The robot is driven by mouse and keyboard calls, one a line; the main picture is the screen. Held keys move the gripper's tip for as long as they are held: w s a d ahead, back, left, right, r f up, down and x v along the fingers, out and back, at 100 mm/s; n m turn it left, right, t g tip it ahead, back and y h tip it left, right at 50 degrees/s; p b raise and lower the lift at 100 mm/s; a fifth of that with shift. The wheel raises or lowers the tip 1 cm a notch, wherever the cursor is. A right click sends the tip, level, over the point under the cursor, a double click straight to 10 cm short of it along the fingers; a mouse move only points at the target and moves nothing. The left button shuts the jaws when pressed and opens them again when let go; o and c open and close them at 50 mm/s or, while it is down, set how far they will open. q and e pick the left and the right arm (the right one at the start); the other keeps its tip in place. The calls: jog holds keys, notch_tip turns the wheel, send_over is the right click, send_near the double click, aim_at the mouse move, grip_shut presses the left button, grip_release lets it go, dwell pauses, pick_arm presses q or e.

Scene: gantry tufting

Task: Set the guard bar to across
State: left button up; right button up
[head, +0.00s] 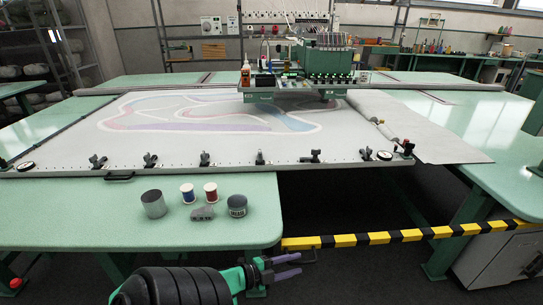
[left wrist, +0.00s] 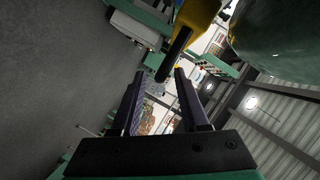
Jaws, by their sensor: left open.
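The guard bar (head: 410,235), striped yellow and black, spans the dark gap between the left green table and the right green table in the head view. Its left end is near the left table's front corner. In the left wrist view, a close part of the striped bar (left wrist: 199,18) comes in from the top, beyond the fingertips. My left gripper (head: 286,265) is open and empty, just below and left of the bar's left end, with its fingers pointing right. The left wrist view shows the open fingers (left wrist: 162,92) apart from the bar. My right gripper is not in view.
The left table (head: 100,218) holds a metal cup (head: 153,204), two thread spools, a small grey item and a dark-lidded jar (head: 237,205). The tufting frame (head: 190,158) with clamps lies behind. A white cabinet (head: 497,262) stands at right. Dark floor is clear below the bar.

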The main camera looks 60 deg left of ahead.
pick_arm(q)
jog(key=v, duration=1.2)
jog(key=shift+s+a, duration=0.15)
jog(key=shift+s, duration=0.15)
jog(key=s+d+f+n+g+y, duration=0.1)
jog(key=s+f+n+g+y, duration=0.2)
jog(key=f, duration=0.9)
jog(key=s+d+f+n+g+y, duration=0.1)
jog(key=f+n+g, duration=0.3)
jog(key=f, duration=0.8)
jog(key=s+d+f+n+g+h, duration=0.1)
jog(key=s+d+f+n+g, duration=0.3)
jog(key=s+d+f+g, duration=0.3)
jog(key=s+d+f, duration=0.2)
jog(key=d+f, duration=0.2)
jog(key=f, duration=0.2)
jog(key=shift+o, duration=0.2)
jog(key=shift+s, duration=0.1)
